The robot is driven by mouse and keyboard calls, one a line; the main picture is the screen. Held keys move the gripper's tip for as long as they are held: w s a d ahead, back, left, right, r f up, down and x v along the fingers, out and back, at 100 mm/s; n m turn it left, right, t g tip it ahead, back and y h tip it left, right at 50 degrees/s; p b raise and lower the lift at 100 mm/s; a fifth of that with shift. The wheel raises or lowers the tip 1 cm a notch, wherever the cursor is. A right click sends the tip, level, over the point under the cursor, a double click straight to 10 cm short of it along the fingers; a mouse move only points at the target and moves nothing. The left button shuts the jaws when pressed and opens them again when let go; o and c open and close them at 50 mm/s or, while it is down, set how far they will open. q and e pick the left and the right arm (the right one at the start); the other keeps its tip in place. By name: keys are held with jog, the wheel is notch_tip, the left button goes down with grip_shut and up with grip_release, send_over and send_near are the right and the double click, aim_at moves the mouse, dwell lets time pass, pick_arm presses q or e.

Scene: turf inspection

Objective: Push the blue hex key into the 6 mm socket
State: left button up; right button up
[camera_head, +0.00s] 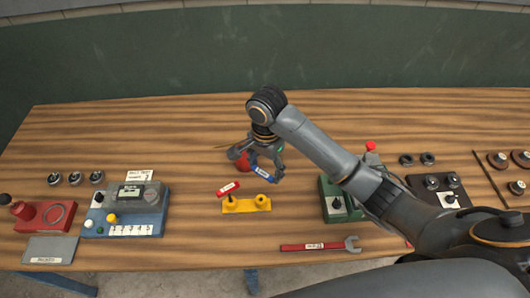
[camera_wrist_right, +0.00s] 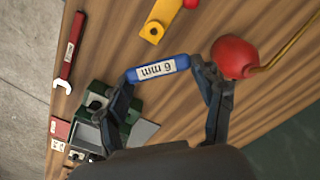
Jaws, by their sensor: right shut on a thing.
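My right gripper (camera_head: 265,174) is shut on the blue hex key (camera_head: 262,171). In the right wrist view the blue handle (camera_wrist_right: 158,69) lies across between both fingers, with a white label reading "6 mm". The key's metal shank cannot be made out. The gripper is above the table, behind the yellow socket block (camera_head: 244,206) in the head view. A red-handled key (camera_head: 229,188) stands at the block's left end, and a round yellow boss (camera_head: 262,200) is at its right end. The block shows partly in the wrist view (camera_wrist_right: 152,30). My left gripper is not in view.
A red ball (camera_wrist_right: 233,56) with a thin yellow rod lies close beside the right gripper. A green box (camera_head: 336,203) stands right of the block, and a red wrench (camera_head: 313,246) lies in front. A blue-grey instrument (camera_head: 126,208) stands left.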

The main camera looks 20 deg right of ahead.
jog(key=r+m+y+p, duration=0.1)
jog(key=s+r+m+y+p, duration=0.1)
jog(key=r, duration=0.1)
jog(key=r+m+g+y+p, duration=0.1)
jog(key=shift+s+a+r+y, duration=0.15)
jog(key=shift+a+r+y, duration=0.15)
jog(key=shift+r, duration=0.1)
jog(key=shift+s+r+m+p, duration=0.1)
jog(key=shift+r+m+p, duration=0.15)
jog(key=shift+m+p, duration=0.15)
jog(key=shift+y, duration=0.3)
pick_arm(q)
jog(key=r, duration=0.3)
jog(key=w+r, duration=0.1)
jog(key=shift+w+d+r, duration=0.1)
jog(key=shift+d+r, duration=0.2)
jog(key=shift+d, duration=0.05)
pick_arm(e)
jog(key=shift+f, duration=0.2)
pick_arm(q)
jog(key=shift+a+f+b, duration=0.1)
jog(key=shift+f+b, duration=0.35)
jog(key=shift+b, duration=0.1)
pick_arm(e)
jog(key=shift+f, duration=2.7)
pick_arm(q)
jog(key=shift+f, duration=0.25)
pick_arm(e)
jog(key=shift+f, duration=2.3)
